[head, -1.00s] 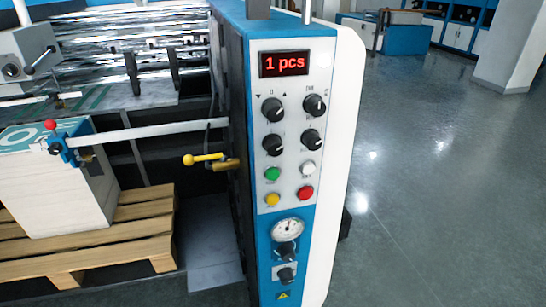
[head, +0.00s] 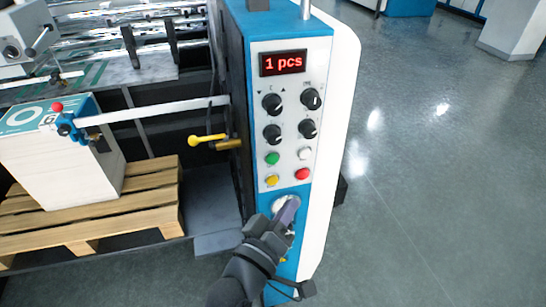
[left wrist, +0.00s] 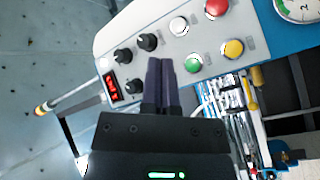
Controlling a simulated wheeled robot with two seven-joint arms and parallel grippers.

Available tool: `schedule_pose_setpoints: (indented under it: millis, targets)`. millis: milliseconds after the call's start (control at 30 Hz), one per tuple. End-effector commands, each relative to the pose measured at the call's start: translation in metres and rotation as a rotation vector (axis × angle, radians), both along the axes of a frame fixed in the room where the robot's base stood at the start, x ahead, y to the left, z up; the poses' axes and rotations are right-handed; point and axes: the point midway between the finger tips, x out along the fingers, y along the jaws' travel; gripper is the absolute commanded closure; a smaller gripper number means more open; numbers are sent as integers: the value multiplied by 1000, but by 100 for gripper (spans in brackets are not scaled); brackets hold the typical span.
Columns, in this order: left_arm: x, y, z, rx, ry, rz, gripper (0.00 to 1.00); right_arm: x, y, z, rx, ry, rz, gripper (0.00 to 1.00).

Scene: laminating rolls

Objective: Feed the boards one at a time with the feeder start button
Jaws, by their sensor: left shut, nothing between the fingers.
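My left gripper (head: 288,208) is shut and empty, in front of the gauge just below the buttons. In the left wrist view its fingertips (left wrist: 161,62) point at the panel near the green button (left wrist: 194,63) and white button (left wrist: 179,27). I cannot tell whether they touch it. My right gripper is not in view.
A stack of boards (head: 65,160) stands on a wooden pallet (head: 110,215) at the left. A yellow-handled lever (head: 207,138) sticks out left of the column. The grey floor (head: 430,190) to the right is clear.

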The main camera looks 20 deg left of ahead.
Motion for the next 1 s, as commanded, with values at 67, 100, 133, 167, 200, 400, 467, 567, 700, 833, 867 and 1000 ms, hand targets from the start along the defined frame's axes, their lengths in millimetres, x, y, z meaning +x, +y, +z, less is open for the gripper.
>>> schedule_pose_setpoints:
  millis: [67, 100, 133, 167, 200, 400, 467, 567, 700, 833, 867, 1000]
  targets:
    - [0, 0, 0, 0, 0, 0, 100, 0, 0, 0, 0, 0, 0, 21]
    - [1, 1, -1, 1, 0, 0, 100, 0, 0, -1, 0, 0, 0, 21]
    - [2, 1, -1, 1, 0, 0, 100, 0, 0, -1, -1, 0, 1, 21]
    - [3, 2, -1, 1, 0, 0, 100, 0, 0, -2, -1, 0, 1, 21]
    - [6, 4, -1, 2, -1, -1, 100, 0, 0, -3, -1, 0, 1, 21]
    - [30, 20, -3, 4, -2, 0, 100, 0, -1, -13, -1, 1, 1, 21]
    - [37, 25, -3, 4, -1, 0, 100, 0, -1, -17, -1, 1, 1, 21]
    - [49, 33, -3, 4, -1, 1, 100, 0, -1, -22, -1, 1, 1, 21]
    - [63, 42, -2, 4, 1, -1, 100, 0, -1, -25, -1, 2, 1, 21]
    - [70, 47, -1, 2, 1, 0, 100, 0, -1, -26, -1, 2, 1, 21]
    - [71, 48, -1, 2, 1, 0, 100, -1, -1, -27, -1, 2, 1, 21]
    - [73, 49, -1, 1, 1, 0, 100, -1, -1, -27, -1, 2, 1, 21]
